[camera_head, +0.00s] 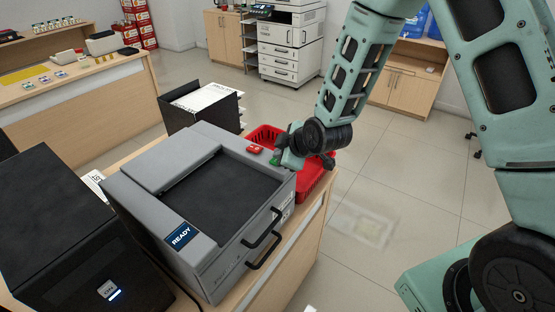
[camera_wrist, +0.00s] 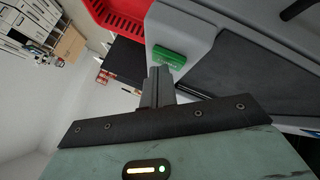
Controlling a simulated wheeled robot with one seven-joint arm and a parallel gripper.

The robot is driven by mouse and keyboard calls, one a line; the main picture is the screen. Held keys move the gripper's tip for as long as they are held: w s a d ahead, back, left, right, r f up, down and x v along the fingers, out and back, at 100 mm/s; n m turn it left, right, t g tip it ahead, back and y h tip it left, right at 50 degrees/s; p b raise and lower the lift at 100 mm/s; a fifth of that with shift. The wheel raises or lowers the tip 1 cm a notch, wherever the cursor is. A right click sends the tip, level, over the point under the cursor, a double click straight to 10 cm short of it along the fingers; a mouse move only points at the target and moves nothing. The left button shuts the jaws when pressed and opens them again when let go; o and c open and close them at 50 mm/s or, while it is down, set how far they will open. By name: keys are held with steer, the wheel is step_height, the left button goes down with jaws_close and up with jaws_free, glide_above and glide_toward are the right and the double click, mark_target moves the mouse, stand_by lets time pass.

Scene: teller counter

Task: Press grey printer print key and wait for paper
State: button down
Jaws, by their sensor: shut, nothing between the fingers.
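The grey printer (camera_head: 160,221) stands on the counter, with a dark recessed top and a small screen (camera_head: 180,236) that reads READY. At its far right corner are a red key (camera_head: 254,149) and a green key (camera_head: 275,161). The green key also shows in the wrist view (camera_wrist: 168,57). My gripper (camera_head: 285,159) is shut and empty, its fingertips right at the green key. In the wrist view the fingertips (camera_wrist: 160,72) overlap the key's near edge; I cannot tell whether they touch it. No paper shows coming out of the printer.
A red basket (camera_head: 317,180) stands close behind the key corner, beside my gripper. A black tray with papers (camera_head: 205,97) is behind the printer. A black box-shaped device (camera_head: 60,235) stands at the left. Black handles (camera_head: 263,240) stick out from the printer's right side.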

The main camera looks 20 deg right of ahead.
steer(key=shift+f, duration=0.25)
stand_by(0.5)
steer(key=shift+r+p, duration=0.3)
steer(key=shift+r, duration=0.6)
steer(key=shift+r+p, duration=1.65)
steer(key=shift+r, duration=0.85)
